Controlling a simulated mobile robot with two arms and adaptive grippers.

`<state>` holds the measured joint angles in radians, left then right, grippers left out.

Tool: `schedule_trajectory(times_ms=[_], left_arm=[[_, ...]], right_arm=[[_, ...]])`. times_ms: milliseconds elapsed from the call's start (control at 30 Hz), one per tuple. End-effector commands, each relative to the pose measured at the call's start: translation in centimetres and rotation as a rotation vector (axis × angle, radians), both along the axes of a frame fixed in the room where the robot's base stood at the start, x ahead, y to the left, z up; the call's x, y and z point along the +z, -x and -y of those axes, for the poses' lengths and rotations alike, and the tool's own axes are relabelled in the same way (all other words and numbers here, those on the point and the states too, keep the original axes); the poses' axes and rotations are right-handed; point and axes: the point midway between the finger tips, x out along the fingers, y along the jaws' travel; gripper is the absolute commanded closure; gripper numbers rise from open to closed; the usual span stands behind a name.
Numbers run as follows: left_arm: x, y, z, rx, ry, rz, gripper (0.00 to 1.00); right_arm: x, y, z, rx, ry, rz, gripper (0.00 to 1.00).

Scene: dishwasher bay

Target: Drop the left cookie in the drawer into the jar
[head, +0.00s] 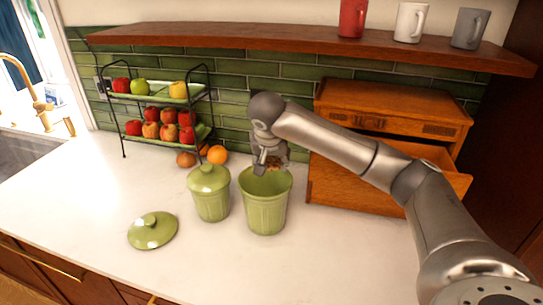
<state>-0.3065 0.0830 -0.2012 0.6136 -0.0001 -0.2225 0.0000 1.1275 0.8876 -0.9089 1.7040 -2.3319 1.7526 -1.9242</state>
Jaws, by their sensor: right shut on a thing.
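A green open jar (266,212) stands on the counter. My right gripper (268,168) is over its mouth, fingers pointing down at the rim. It is shut on a small brown cookie (273,166), which is mostly hidden by the fingers. The wooden drawer (335,186) at the right is pulled open; my right arm crosses in front of it, and its inside is mostly hidden. My left gripper is not in view.
A lidded green jar (211,196) stands close left of the open jar. A loose green lid (153,230) lies on the counter. A fruit rack (160,108) stands behind, with an orange (217,154) beside it. The front counter is clear.

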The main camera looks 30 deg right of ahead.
Motion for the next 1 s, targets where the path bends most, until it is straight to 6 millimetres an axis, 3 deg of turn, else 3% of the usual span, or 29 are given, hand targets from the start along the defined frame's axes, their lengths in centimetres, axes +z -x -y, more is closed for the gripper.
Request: schedule_trajectory(times_ms=[33,300,667,700,867,1000], left_arm=[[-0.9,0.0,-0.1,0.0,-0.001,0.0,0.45],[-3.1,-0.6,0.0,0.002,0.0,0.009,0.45],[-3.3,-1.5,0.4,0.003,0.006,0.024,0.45],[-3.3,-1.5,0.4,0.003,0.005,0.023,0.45],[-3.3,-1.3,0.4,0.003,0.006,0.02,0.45],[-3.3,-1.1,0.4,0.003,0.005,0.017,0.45]], right_arm=[[-1.1,0.0,0.0,0.001,-0.001,-0.002,0.58],[-4.2,0.0,0.0,0.001,0.0,-0.001,0.58],[-4.6,0.0,-0.1,0.001,0.0,0.001,0.58],[-4.6,0.0,-0.1,0.001,0.0,0.001,0.5],[-4.6,0.0,0.0,0.001,0.0,0.001,0.29],[-4.6,0.0,0.0,0.001,0.0,0.001,0.27]])
